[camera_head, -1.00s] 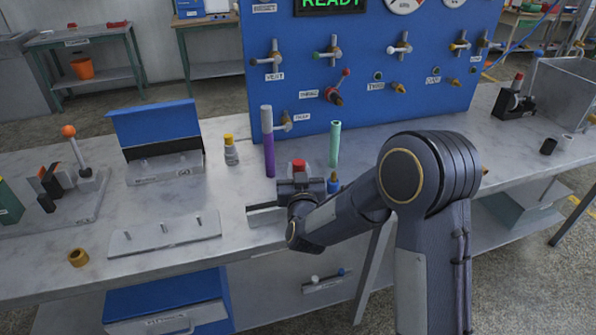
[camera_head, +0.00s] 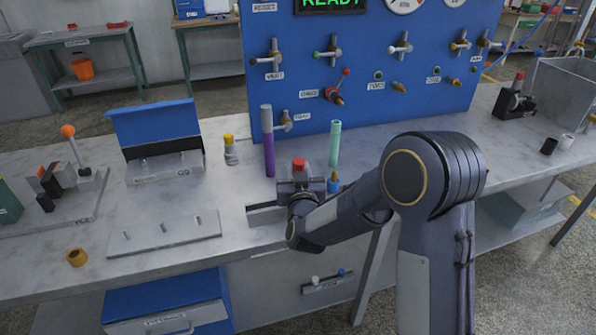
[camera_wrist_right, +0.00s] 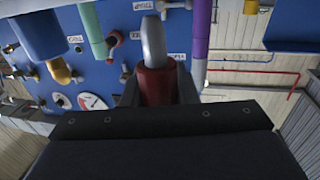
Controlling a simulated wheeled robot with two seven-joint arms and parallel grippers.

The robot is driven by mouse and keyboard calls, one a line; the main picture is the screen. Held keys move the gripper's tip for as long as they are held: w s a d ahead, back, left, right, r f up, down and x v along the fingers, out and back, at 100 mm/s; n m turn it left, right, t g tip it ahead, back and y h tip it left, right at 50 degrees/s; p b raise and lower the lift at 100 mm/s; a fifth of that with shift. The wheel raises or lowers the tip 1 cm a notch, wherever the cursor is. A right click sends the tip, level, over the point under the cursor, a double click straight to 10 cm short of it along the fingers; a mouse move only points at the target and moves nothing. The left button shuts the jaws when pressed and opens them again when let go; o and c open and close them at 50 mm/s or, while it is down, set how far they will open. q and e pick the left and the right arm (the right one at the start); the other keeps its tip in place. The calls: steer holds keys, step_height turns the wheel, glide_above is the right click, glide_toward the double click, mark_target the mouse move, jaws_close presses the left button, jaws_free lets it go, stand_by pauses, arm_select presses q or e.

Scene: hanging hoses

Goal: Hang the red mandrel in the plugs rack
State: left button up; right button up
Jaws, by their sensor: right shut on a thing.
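My right gripper (camera_head: 299,187) is shut on the red mandrel. The mandrel's red top (camera_head: 299,164) shows above the jaws, over the front part of the bench. In the right wrist view the red mandrel (camera_wrist_right: 157,86) stands between the fingers, with a rounded grey end. Its lower part is hidden by the jaws. A grey plate with three short upright pegs (camera_head: 165,236) lies on the bench to the left of the gripper; no readable label shows whether it is the plugs rack. My left gripper is out of view.
A purple tube (camera_head: 269,155) stands just behind the gripper, and a teal tube (camera_head: 334,146) behind it to the right. A yellow-capped fitting (camera_head: 230,150), an open blue-lidded box (camera_head: 165,168) and a brass ring (camera_head: 77,257) are on the bench. A blue valve panel (camera_head: 370,60) stands behind.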

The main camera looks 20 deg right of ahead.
steer(key=shift+b, duration=0.55)
stand_by(1.0)
steer(key=shift+f+b, duration=1.85)
steer(key=shift+b, duration=0.15)
steer(key=shift+r, duration=0.15)
steer(key=shift+r+p, duration=0.9)
steer(key=shift+r, duration=0.55)
steer(key=shift+b, duration=0.6)
stand_by(0.8)
steer(key=shift+f+b, duration=1.6)
